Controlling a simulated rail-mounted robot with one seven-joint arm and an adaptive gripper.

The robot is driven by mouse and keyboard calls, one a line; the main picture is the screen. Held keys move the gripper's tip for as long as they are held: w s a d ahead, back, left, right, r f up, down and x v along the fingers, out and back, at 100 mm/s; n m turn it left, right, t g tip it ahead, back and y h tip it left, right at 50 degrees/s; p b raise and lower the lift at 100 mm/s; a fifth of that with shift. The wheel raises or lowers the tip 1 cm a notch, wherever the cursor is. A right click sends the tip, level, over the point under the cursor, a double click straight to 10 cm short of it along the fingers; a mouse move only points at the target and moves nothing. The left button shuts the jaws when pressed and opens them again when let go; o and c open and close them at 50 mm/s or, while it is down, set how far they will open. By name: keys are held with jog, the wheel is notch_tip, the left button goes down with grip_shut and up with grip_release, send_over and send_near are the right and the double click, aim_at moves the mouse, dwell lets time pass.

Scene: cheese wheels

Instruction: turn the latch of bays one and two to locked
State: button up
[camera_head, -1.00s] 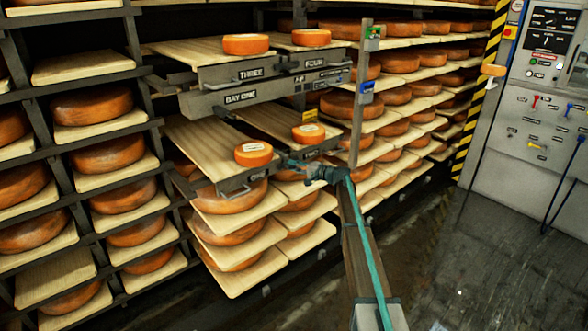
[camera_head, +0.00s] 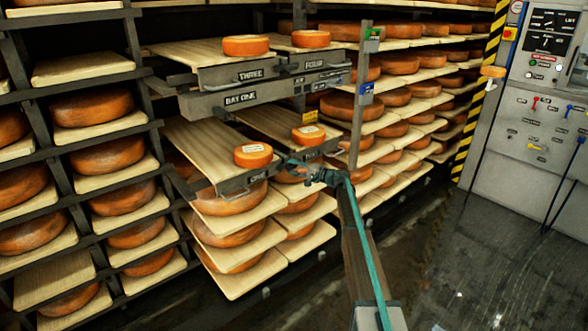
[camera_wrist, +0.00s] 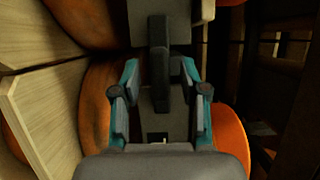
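The lower left drawer front, labelled ONE (camera_head: 256,178), carries a wooden board with a small cheese wheel (camera_head: 252,155). The drawer beside it (camera_head: 318,151) is partly covered by my gripper (camera_head: 294,169), which is at its front, right of the ONE label. In the wrist view my gripper (camera_wrist: 160,88) has its two teal-edged fingers apart. A dark upright bar (camera_wrist: 160,72) stands between them, with gaps at both sides. It may be a latch handle, but I cannot tell which bay's or how it is turned. No locked marking is readable.
A beam labelled BAY ONE (camera_head: 241,98) and drawers THREE (camera_head: 250,74) and FOUR (camera_head: 314,65) overhang the lower drawers. A metal post (camera_head: 358,105) with green and blue tags stands just right. Loaded shelves surround the bay. The floor (camera_head: 450,240) at right is clear.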

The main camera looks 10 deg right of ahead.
jog(key=shift+d, duration=0.1)
jog(key=v, duration=1.2)
